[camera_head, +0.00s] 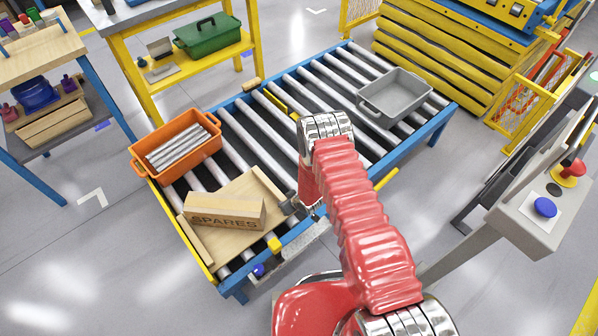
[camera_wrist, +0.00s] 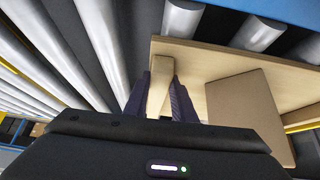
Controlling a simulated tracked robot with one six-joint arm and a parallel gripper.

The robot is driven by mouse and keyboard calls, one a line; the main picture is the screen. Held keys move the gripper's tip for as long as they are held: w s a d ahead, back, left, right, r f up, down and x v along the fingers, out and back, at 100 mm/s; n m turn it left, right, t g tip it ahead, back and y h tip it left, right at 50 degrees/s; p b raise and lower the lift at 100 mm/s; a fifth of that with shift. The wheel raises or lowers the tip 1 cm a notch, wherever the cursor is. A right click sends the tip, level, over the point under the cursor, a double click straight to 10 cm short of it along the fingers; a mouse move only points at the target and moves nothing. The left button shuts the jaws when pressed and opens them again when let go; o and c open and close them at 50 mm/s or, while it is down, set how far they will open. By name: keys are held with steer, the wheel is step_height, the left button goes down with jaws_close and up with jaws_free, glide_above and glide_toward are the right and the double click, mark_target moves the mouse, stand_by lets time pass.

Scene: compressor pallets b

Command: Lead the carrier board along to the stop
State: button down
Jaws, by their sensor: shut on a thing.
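The carrier board (camera_head: 258,187) is a pale wooden tray with raised edges. It lies on the rollers at the near left end of the conveyor and bears a wooden block marked SPARES (camera_head: 225,207). My gripper (camera_head: 293,204) is at the board's right side. In the wrist view my gripper (camera_wrist: 160,100) is shut on a light wooden rib of the board (camera_wrist: 225,62), with a dark finger on each side. The brown block (camera_wrist: 240,110) shows there too. A yellow bar (camera_head: 277,101) lies among the rollers; I cannot tell whether it is the stop.
An orange crate with metal bars (camera_head: 172,150) stands on the conveyor at the left, close to the board. A grey bin (camera_head: 396,98) stands at its far right end. Bare rollers (camera_head: 305,90) lie between. A control post with buttons (camera_head: 530,200) stands at the right.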

steer(key=shift+s+a+f, duration=0.15)
steer(key=shift+s+a, duration=0.1)
steer(key=shift+s, duration=0.1)
steer(key=c, duration=1.9)
jaws_free()
steer(key=o, duration=0.5)
steer(key=shift+w+d, duration=0.1)
steer(key=shift+o, duration=0.6)
steer(key=shift+d, duration=0.1)
steer(key=o, duration=1.1)
steer(key=shift+r, duration=1.25)
steer(key=shift+r, duration=4.35)
